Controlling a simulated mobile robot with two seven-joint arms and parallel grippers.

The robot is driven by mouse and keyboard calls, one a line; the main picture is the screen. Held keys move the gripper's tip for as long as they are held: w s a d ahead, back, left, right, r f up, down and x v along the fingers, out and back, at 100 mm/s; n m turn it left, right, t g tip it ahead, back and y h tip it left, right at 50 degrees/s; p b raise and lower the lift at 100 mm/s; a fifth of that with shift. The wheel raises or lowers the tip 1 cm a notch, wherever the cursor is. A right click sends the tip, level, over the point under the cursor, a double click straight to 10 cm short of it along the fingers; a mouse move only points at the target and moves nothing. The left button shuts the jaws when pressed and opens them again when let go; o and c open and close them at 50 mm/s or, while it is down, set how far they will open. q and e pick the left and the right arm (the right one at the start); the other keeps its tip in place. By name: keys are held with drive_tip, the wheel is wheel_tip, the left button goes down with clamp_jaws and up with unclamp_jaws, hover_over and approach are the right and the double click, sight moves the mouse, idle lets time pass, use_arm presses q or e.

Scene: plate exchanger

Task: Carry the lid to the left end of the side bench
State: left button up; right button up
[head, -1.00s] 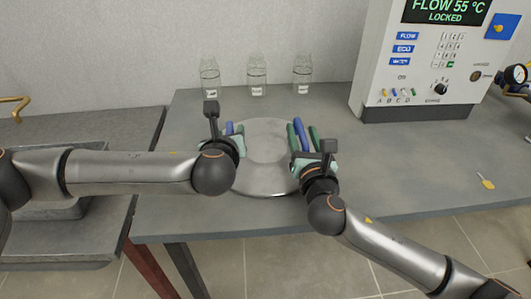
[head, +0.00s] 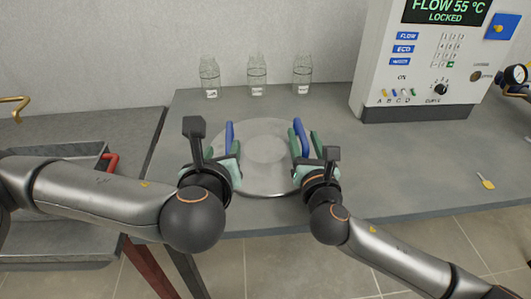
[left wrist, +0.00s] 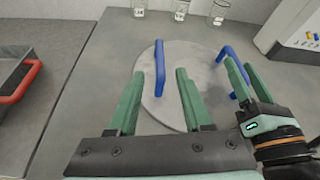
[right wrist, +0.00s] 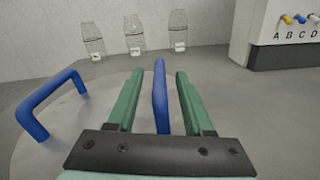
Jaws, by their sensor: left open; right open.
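The lid (head: 265,180) is a round grey metal disc lying flat on the bench. It has two blue handles, a left one (head: 229,136) and a right one (head: 301,137). My left gripper (left wrist: 157,92) is open, and the near end of the left handle (left wrist: 160,75) shows between its fingertips. My right gripper (right wrist: 157,90) is open with the right handle (right wrist: 160,95) between its green fingers. I cannot tell whether any finger touches a handle. In the head view my arms hide parts of the lid's sides.
Several glass bottles (head: 257,78) stand behind the lid. A control box (head: 415,70) stands at the back right, and a yellow tag (head: 485,181) lies on the right. A side bench (head: 90,137) on the left holds a grey tray with a red handle (head: 112,162).

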drive_tip(key=s, duration=0.3)
drive_tip(key=s+d, duration=0.1)
drive_tip(key=s, duration=0.6)
drive_tip(key=shift+s+d, duration=0.15)
